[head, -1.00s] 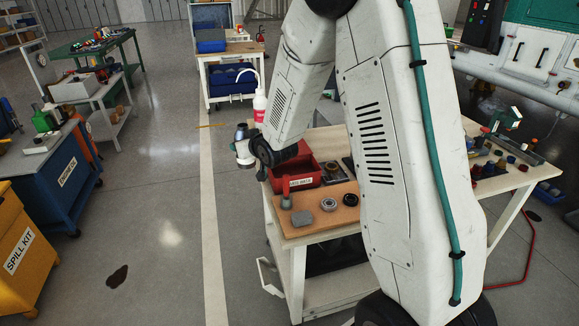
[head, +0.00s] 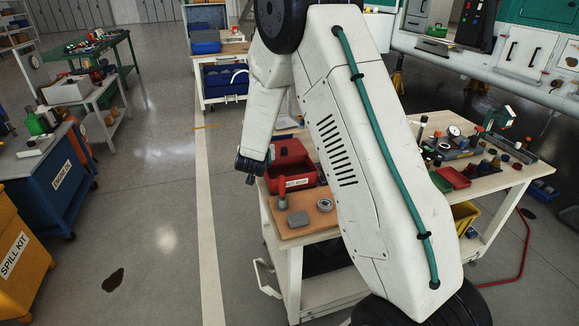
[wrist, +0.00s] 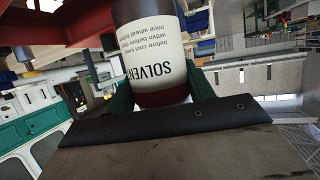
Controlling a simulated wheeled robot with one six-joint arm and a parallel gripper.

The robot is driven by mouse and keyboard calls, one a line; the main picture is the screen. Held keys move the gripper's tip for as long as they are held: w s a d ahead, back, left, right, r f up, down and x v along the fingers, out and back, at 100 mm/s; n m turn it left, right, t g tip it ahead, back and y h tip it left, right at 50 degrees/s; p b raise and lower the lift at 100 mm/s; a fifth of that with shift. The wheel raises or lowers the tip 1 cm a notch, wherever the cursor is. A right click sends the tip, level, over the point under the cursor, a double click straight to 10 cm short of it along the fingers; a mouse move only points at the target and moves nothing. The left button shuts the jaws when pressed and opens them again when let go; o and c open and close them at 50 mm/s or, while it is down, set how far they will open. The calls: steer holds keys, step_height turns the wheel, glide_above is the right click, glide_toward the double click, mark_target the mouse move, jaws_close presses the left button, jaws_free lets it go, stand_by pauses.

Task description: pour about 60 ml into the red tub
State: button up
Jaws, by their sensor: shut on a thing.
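In the wrist view my gripper (wrist: 161,90) is shut on a bottle (wrist: 155,45) with a cream label reading SOLVENT and a dark red band. A red open box (head: 290,160) with a white label stands on the table's left. No pouring is visible.
The worktable (head: 400,208) carries a brown board (head: 300,228) with a grey block and metal ring, plus several small items at right. The blue cabinet (head: 60,185) stands left across clear floor.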

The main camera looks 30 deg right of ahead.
steer(key=shift+s+r, duration=0.1)
steer(key=shift+s+d+r+m+y, duration=0.1)
steer(key=shift+d+m+y, duration=0.25)
steer(key=shift+m+y, duration=0.25)
steer(key=shift+s+d+r+m+y, duration=0.1)
steer(key=shift+d+m+y, duration=0.2)
steer(key=shift+m+y, duration=0.3)
steer(key=shift+s+d+f+m+t+y, duration=0.1)
steer(key=shift+d+f+m+t+y, duration=0.05)
steer(key=shift+d+m+y, duration=0.3)
steer(key=shift+s+d+f+m+t+y, duration=0.15)
steer(key=shift+d+m+y, duration=0.15)
steer(key=shift+m, duration=0.25)
steer(key=shift+w+a+f+m+t+y, duration=0.15)
steer(key=shift+f+m+t+y, duration=0.25)
steer(key=shift+f+m+y, duration=0.7)
steer(key=shift+a+f+m+y, duration=0.1)
steer(key=shift+a+m+y, duration=0.2)
steer(key=shift+m, duration=0.4)
steer(key=shift+f+m+t+y, duration=0.25)
steer(key=shift+m+t+y, duration=0.1)
steer(key=shift+m+t, duration=0.15)
steer(key=shift+d+r+m+y+p, duration=0.25)
steer(key=shift+d+m+y+p, duration=0.05)
